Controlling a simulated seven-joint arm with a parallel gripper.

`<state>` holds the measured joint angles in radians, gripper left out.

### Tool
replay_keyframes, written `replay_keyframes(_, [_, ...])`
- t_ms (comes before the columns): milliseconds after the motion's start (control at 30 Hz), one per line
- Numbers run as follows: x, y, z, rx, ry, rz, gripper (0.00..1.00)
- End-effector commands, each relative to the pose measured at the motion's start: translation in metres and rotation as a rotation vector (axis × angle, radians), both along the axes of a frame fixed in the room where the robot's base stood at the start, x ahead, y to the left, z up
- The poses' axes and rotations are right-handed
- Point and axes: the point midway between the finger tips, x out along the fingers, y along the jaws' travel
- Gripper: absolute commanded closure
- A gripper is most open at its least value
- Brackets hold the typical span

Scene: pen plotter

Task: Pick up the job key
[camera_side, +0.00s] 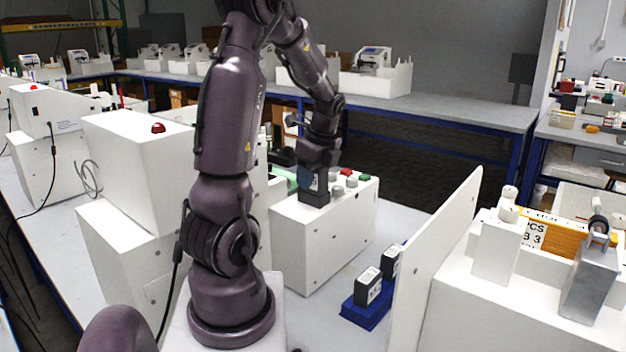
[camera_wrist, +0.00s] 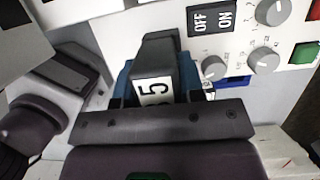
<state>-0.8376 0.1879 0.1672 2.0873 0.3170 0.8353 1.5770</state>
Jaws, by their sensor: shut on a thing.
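My gripper (camera_side: 308,176) is at the white control box (camera_side: 325,240) with its blue fingers closed around a dark block, the job key (camera_side: 322,184). In the side view the key is upright, with its lower end at a black piece (camera_side: 314,199) on top of the box. Whether it is seated in that piece or clear of it I cannot tell. In the wrist view the key (camera_wrist: 154,88) has a white label whose marking reads like 5. My blue fingers (camera_wrist: 158,82) are on both sides of it, and the gripper body hides its near end.
Knobs and coloured buttons (camera_side: 350,178) sit beside the key, with an OFF/ON plate (camera_wrist: 213,18) in the wrist view. A blue rack (camera_side: 366,314) holds two more dark blocks (camera_side: 369,287). A white upright panel (camera_side: 438,262) stands to its right.

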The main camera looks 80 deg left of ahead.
Motion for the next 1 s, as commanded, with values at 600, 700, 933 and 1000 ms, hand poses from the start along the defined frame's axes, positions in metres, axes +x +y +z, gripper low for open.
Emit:
replay_keyframes(600, [-0.003, -0.006, 0.041, 0.005, -0.004, -0.001, 0.87])
replay_keyframes(700, [-0.009, -0.020, 0.059, 0.006, -0.006, -0.002, 0.87])
replay_keyframes(933, [-0.031, -0.066, 0.102, 0.003, -0.005, -0.003, 0.87])
replay_keyframes(1000, [-0.038, -0.080, 0.108, 0.004, -0.005, -0.004, 0.87])
